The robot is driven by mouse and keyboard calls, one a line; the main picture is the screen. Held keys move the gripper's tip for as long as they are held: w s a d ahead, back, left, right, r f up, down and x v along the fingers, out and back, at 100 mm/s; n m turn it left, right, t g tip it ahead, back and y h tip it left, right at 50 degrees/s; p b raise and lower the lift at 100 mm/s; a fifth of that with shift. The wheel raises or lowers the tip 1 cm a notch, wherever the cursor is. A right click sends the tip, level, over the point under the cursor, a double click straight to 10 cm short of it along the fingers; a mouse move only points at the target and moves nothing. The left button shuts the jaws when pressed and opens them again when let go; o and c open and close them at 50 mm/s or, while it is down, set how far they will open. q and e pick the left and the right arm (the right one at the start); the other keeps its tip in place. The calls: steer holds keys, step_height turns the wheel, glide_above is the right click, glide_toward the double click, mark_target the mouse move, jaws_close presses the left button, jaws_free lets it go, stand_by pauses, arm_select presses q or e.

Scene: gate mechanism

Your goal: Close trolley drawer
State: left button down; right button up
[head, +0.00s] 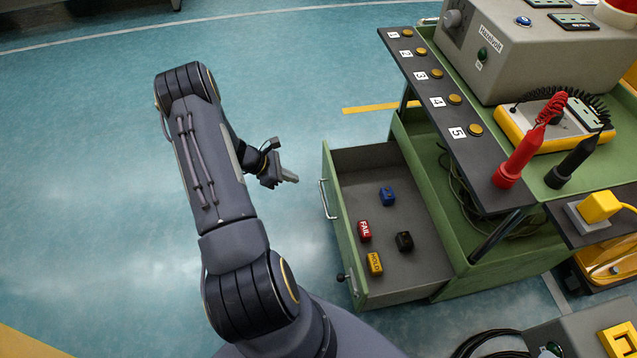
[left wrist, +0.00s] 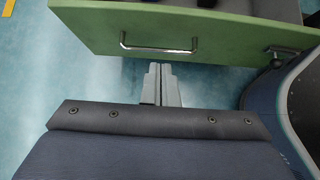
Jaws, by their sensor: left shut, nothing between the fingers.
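The trolley drawer (head: 343,228) is pulled out to the left of the green trolley (head: 433,185). Its green front carries a metal handle (head: 326,199), which also shows in the left wrist view (left wrist: 160,47). Inside lie a blue block (head: 387,196), a red FAIL block (head: 364,231), a yellow HOLD block (head: 374,264) and a black block (head: 404,241). My left gripper (head: 290,178) is shut and empty, to the left of the drawer front. In the left wrist view the gripper (left wrist: 160,70) points at the drawer front below the handle, apparently just short of it. My right gripper is not in view.
A dark knob (head: 341,278) sticks out near the front's lower end. The trolley top holds a grey instrument box (head: 530,50), a yellow meter (head: 550,130) and red (head: 512,165) and black probes (head: 574,162). Cables lie at the bottom right. The floor left of the drawer is clear.

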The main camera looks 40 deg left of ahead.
arm_select(q)
steer(key=b, duration=0.2)
glide_toward(334, 188)
step_height(334, 188, down, 4)
steer(key=shift+w+d, duration=1.1)
steer(key=shift+w+d+b, duration=0.3)
steer(key=shift+w, duration=0.1)
